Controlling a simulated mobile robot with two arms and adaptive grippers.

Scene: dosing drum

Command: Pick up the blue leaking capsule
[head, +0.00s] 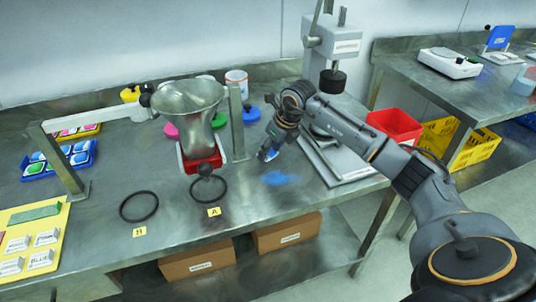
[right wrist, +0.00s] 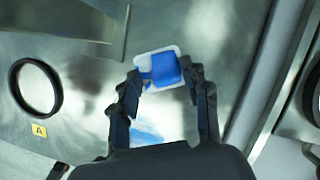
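The blue leaking capsule (right wrist: 160,70), a small white-edged packet with a blue face, is between the fingertips of my right gripper (right wrist: 165,78) in the right wrist view. The fingers close on its two sides, and it appears held. In the head view my right gripper (head: 266,146) points down over the steel bench, and the blue capsule (head: 268,155) shows small at its tips, partly hidden. A blue smear (head: 280,178) lies on the bench beside it; the smear also shows between the fingers in the right wrist view (right wrist: 147,134). My left gripper is not in view.
A metal funnel (head: 188,100) with a red part below stands left of the gripper. Black rings (head: 138,206) lie in front, by tags. A press stand (head: 335,45) is behind my right arm. A red bin (head: 395,126) stands right. A blue capsule tray (head: 60,160) is far left.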

